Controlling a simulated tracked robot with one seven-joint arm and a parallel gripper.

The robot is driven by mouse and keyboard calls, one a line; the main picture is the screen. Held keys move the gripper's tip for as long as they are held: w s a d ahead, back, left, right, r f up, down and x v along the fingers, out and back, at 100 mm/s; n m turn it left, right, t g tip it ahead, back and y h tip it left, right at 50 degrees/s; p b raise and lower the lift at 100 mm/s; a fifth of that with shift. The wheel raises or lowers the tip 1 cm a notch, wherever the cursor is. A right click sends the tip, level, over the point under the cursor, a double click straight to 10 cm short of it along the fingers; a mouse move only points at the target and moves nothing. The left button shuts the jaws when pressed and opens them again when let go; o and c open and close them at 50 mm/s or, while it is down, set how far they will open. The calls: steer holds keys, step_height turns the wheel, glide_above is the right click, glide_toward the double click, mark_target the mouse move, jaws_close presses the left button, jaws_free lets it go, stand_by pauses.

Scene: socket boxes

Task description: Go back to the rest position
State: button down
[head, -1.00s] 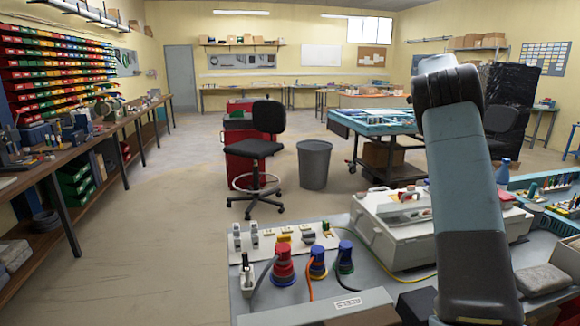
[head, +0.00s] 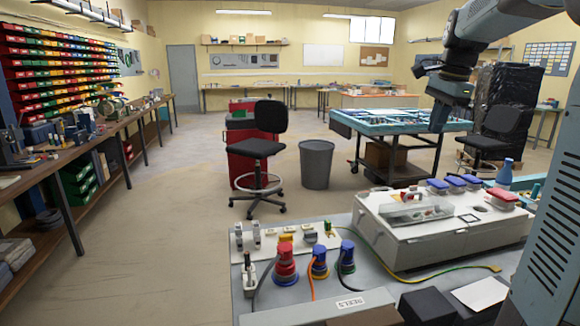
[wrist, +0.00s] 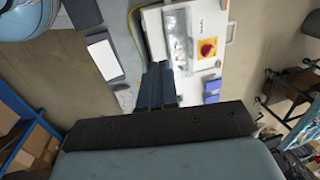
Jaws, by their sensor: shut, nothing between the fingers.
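My gripper (head: 438,118) hangs from my raised arm at the upper right of the head view, pointing down. It is above and behind the white socket box, apart from it. In the wrist view my gripper (wrist: 158,88) shows its dark fingers together with nothing between them. The white socket box (head: 400,245) stands on the grey bench at the lower right, with blue and red socket covers on top. In the wrist view the box (wrist: 185,25) lies beyond the fingers, with a red and yellow rotary switch (wrist: 208,48).
Red, blue and dark blue plugs (head: 318,262) stand along the bench's near left. A black block (head: 427,306) and a white card (head: 482,295) lie in front of the box. A swivel chair (head: 257,150), a grey bin (head: 316,163) and a blue-topped cart (head: 395,122) stand on the floor beyond.

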steer(key=s+a+f+n+t, duration=0.1)
steer(key=s+a+f+n, duration=0.3)
steer(key=s, duration=0.4)
steer(key=s+a+f+n+t, duration=0.1)
steer(key=s+a+f+n, duration=0.3)
steer(key=s, duration=0.5)
steer(key=s+a+f+n+t, duration=0.1)
steer(key=s+a+f+n, duration=0.2)
steer(key=s+n, duration=0.4)
steer(key=shift+s+a+f+h, duration=0.4)
steer(key=shift+s+a, duration=0.1)
steer(key=shift+s, duration=0.4)
